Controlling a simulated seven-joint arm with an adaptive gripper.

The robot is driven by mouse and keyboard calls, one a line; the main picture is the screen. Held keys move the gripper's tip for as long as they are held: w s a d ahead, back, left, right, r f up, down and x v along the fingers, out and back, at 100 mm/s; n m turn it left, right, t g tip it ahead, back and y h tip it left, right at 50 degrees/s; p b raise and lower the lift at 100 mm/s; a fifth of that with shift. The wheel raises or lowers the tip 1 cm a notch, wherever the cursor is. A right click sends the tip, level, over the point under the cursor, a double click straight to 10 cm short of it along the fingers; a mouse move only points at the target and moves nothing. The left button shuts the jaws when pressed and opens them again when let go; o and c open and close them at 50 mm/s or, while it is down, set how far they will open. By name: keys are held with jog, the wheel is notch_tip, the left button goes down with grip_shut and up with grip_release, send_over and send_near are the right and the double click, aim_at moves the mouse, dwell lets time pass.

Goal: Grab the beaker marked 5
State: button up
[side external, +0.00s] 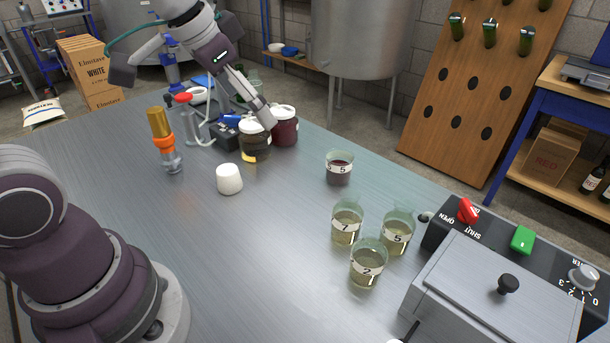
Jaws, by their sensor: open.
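Two beakers carry a 5. One beaker marked 5 (339,170) holds dark red liquid and stands alone near the middle of the table. The other beaker marked 5 (397,236) holds pale yellowish liquid. It stands close to a beaker marked 7 (347,224) and a beaker marked 2 (367,265), both with similar pale liquid. My gripper (265,120) is open, at the back of the table by two lidded jars, well to the left of and behind all these beakers. Its fingers are small in this view, and their exact gap to the jars is unclear.
A dark jar (255,146) and a dark red jar (286,130) stand by my gripper. A white cup-like piece (229,180) and an orange-collared tool (162,143) stand left. A grey box (490,300) and control panel (520,240) border the pale beakers. The table's centre is clear.

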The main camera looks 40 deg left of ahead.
jog(key=w+a+f+m+h, duration=0.15)
jog(key=w+f, duration=0.45)
jog(key=w, duration=0.6)
jog(key=m, duration=0.1)
send_near(339, 162)
jog(key=shift+w+d+f+h, duration=0.1)
jog(key=shift+d+f+h, duration=0.35)
jog(key=shift+d+f, duration=0.55)
jog(key=x, duration=0.5)
jog(key=shift+w+a+f, duration=0.1)
jog(key=shift+f, duration=0.25)
jog(key=c, duration=1.3)
